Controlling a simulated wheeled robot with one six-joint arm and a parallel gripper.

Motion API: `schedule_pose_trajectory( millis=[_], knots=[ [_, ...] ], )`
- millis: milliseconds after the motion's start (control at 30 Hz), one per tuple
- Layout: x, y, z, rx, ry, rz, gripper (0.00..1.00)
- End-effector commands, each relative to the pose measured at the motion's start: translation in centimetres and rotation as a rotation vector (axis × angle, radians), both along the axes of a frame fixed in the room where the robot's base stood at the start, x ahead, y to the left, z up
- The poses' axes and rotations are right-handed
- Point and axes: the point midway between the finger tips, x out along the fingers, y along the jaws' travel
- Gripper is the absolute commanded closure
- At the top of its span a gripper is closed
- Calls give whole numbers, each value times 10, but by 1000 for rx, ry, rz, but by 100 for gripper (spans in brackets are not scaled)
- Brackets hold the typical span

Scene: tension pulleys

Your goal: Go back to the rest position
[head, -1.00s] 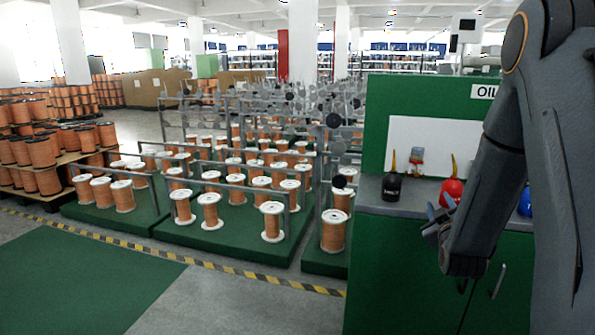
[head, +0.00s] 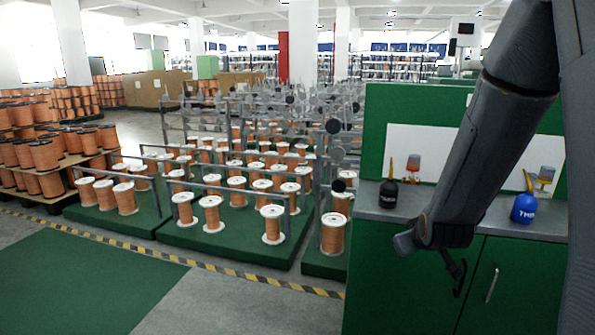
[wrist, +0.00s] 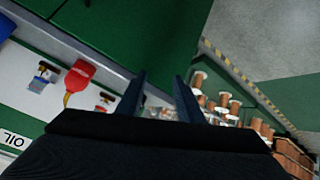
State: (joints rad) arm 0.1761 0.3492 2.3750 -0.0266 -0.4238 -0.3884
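My gripper shows in the wrist view (wrist: 159,86) with its two dark fingers apart. No held thing shows between them. In the head view my forearm hangs down in front of the green workbench (head: 410,290), its wrist end before the bench's front edge. The fingers are hard to make out there against the dark cabinet front. A red oil can (wrist: 79,75) lies to the left of the fingers in the wrist view, apart from them. In the head view it is hidden behind my arm.
A black oil can (head: 389,192) and a blue oil can (head: 523,208) stand on the bench top. Racks with copper wire spools (head: 272,225) stand to the left. A striped floor line (head: 230,268) borders free floor at front left.

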Motion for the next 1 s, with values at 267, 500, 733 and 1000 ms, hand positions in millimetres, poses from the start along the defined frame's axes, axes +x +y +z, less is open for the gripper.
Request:
schedule_pose_trajectory(
  millis=[267, 500, 733, 1000],
  knots=[
    [-144, 68, 13, 185, 449, -102, 66],
    [-248, 96, 33, 237, 736, -202, 66],
    [-276, 101, 38, 242, 812, -234, 66],
    [-275, 101, 38, 243, 811, -233, 66]
  ],
)
